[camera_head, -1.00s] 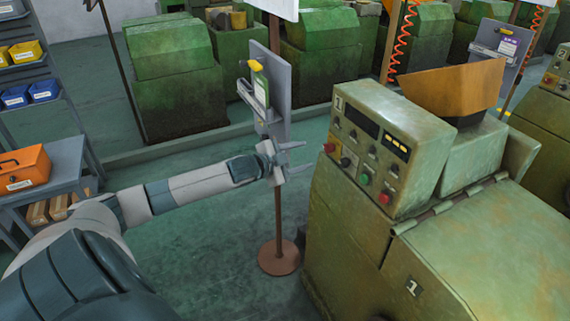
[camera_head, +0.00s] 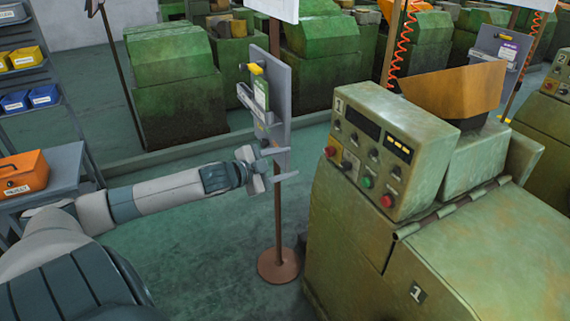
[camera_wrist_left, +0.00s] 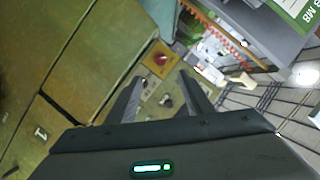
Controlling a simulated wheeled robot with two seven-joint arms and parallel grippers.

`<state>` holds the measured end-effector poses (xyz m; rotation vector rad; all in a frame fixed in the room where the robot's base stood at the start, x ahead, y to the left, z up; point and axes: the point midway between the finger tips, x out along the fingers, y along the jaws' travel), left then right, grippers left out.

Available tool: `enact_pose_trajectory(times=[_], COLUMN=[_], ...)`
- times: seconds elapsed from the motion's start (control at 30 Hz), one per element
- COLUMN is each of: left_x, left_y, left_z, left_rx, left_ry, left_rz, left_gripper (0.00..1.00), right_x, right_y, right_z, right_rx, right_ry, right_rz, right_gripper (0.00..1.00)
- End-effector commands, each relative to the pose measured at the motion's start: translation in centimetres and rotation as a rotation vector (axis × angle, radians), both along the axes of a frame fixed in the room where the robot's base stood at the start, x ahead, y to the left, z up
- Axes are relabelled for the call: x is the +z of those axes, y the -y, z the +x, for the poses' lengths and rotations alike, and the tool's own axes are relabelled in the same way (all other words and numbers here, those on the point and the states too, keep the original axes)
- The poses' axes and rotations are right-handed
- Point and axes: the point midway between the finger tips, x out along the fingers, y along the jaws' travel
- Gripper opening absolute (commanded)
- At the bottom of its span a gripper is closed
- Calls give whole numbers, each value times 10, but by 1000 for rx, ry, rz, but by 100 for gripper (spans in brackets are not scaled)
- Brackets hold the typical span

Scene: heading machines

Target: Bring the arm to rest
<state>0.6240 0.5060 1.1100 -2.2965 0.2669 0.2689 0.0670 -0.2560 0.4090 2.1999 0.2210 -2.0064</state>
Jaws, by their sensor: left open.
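My left arm reaches in from the left in the head view. My left gripper (camera_head: 281,164) is open, with its two fingers apart and nothing between them. It is in front of the lower part of a grey board on a stand (camera_head: 277,100), and left of the green machine marked 1 (camera_head: 345,225). In the left wrist view the two dark fingers (camera_wrist_left: 163,97) are spread, with the machine's panel and its red button (camera_wrist_left: 160,59) beyond them. My right gripper is in neither view.
The machine's control panel (camera_head: 372,150) with several buttons stands close right of the gripper. The stand's round brown base (camera_head: 278,265) is on the floor. An orange toolbox (camera_head: 22,174) sits on a grey bench at left. Open green floor lies below the arm.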

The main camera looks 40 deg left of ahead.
Motion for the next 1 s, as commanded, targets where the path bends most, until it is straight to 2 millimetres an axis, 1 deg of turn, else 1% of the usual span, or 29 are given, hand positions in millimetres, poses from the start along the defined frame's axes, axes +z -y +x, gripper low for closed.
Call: enact_pose_trajectory(times=[0.47,0.57,0.63,0.67,0.77,0.87,0.9,0.97,1.0], left_x=[0,-5,-13,-19,-47,-89,-109,-142,-166], left_y=[0,-2,-6,-8,-20,-35,-41,-51,-57], left_z=[0,0,0,0,-2,-7,-11,-17,-23], left_rx=[0,5,16,24,58,109,132,169,194], left_ry=[0,-3,-11,-15,-38,-73,-90,-119,-141], left_rz=[0,-2,-8,-10,-27,-51,-63,-78,-90], left_gripper=[47,47,47,47,47,47,47,47,47], right_x=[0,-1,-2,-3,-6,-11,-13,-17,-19], right_y=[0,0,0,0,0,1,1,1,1], right_z=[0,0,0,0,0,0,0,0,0], right_rx=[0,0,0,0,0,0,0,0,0], right_ry=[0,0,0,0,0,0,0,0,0], right_rz=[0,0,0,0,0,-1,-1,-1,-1], right_gripper=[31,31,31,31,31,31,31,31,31])
